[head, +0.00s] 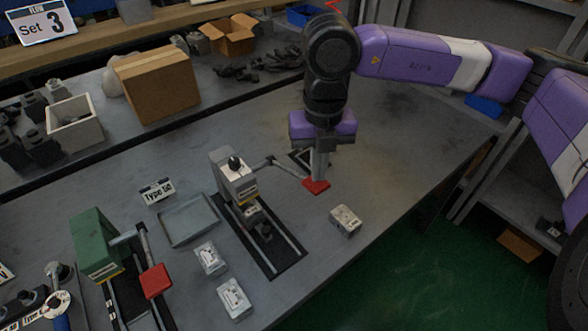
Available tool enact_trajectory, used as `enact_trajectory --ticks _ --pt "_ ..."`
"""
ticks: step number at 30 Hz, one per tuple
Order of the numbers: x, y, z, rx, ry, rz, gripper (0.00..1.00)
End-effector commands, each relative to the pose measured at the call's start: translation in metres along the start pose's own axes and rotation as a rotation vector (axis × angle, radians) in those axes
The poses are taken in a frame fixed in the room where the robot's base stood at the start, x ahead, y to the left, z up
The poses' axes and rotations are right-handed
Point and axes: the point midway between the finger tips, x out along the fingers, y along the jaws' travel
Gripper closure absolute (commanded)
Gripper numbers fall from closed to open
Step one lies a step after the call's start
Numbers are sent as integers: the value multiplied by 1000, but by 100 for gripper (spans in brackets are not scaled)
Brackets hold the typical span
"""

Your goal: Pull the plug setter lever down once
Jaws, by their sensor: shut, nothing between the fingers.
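A grey-white press machine (234,180) stands mid-table on a black rail base. A lever (285,167) reaches out from it to the right and ends in a red pad (316,187). My gripper (319,176) is shut and empty and points down, its fingertips at the red pad. They look close to or touching its top; I cannot tell which. A second machine, green (95,243), stands at the left with its own lever and red pad (155,281). No label that I can read says which one is the plug setter.
Small valve blocks lie on the table: one right of the rail (345,220), two left of it (209,258). Cardboard boxes (157,80) stand behind. The table's right part is clear.

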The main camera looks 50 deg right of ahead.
Motion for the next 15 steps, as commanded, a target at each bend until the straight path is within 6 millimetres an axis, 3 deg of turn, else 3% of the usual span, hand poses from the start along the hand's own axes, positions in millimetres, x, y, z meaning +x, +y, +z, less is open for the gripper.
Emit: enact_trajectory --ticks 15 --pt "11 0 0 0 0 0 100"
